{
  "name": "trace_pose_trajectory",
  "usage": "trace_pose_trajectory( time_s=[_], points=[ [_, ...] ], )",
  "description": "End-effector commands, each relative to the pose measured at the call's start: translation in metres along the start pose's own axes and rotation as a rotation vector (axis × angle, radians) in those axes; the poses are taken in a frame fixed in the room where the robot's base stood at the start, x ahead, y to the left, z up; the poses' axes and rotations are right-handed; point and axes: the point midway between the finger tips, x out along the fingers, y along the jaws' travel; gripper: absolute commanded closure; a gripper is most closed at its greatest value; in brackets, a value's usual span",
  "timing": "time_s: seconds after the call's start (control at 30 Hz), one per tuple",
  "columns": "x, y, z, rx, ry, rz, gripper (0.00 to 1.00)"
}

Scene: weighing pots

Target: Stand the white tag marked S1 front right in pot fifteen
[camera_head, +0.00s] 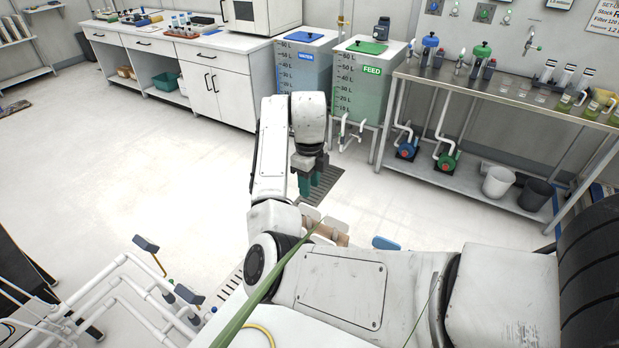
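My gripper (312,180), with teal fingers, hangs at the end of my white arm, pointing down over the floor in the middle of the view. Its fingers are small and partly overlapped here, so I cannot tell whether they are apart or whether anything is between them. Just below it, partly behind my arm, small white plates (337,224) stand by a light brown piece. They could be tags, but no marking can be read, so I cannot pick out S1. No pot fifteen can be made out. A long green leaf (262,292) crosses the lower foreground.
White pipework (110,283) stands at lower left. A small blue piece (385,243) shows beside my arm. Water (303,65) and feed (362,78) tanks stand at the back. A metal bench (490,92) with glassware is at right. The floor (130,165) at left is clear.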

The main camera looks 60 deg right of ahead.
Motion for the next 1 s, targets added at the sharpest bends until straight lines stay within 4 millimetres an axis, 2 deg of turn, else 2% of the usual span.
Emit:
trace_pose_trajectory(
  time_s=[0.3, 0.5, 0.7, 1.0],
  points=[
    [0.055, 0.0, -0.001, -0.003, 0.003, 0.0, 0.63],
    [0.081, 0.0, -0.001, -0.003, 0.002, 0.0, 0.63],
    [0.092, 0.0, 0.0, -0.003, 0.0, -0.001, 0.63],
    [0.093, 0.0, 0.0, -0.003, -0.001, -0.001, 0.65]
  ],
)
